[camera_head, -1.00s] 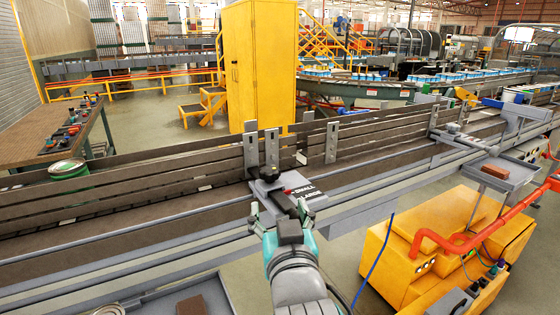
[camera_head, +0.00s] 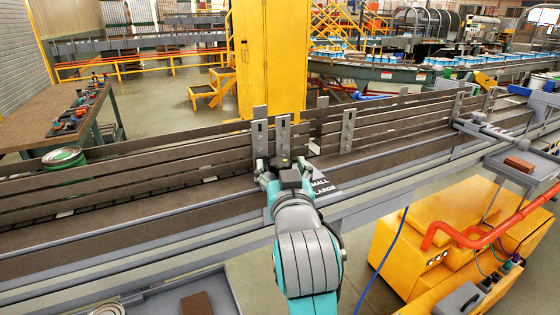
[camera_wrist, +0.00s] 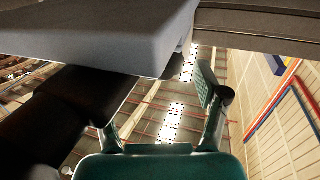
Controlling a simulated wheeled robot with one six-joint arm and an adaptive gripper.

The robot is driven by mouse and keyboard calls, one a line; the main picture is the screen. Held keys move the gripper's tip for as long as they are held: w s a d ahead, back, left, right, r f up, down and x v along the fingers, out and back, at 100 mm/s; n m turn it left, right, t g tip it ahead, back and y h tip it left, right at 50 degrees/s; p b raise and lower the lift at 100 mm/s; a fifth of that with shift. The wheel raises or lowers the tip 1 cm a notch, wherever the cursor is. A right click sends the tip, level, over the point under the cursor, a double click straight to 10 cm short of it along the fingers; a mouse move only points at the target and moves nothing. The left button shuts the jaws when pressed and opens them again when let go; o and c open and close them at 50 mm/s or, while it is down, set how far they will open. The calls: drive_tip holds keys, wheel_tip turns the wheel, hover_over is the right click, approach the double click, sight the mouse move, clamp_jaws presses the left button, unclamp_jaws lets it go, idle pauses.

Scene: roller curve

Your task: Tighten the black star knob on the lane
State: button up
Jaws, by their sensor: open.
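My gripper (camera_head: 282,168) is at the lane (camera_head: 190,200), with its teal fingers apart at the foot of the upright grey slotted brackets (camera_head: 260,138). A small dark part, likely the black star knob (camera_head: 284,162), shows between the fingers; its star shape cannot be made out. In the wrist view my gripper (camera_wrist: 160,115) is open. A thick black part (camera_wrist: 70,108) fills the left side there, under a grey block (camera_wrist: 100,35), and partly hides the left finger. I cannot tell whether either finger touches the knob.
A plate marked SMALL and LARGE (camera_head: 322,187) lies just right of my gripper. Slatted guide rails (camera_head: 130,172) run behind it. A green can (camera_head: 64,157) stands at left, and a yellow machine (camera_head: 440,255) with orange pipe stands at right front.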

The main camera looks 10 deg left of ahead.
drive_tip(key=shift+x, duration=1.25)
drive_tip(key=c, duration=1.2)
drive_tip(key=shift+o, duration=0.2)
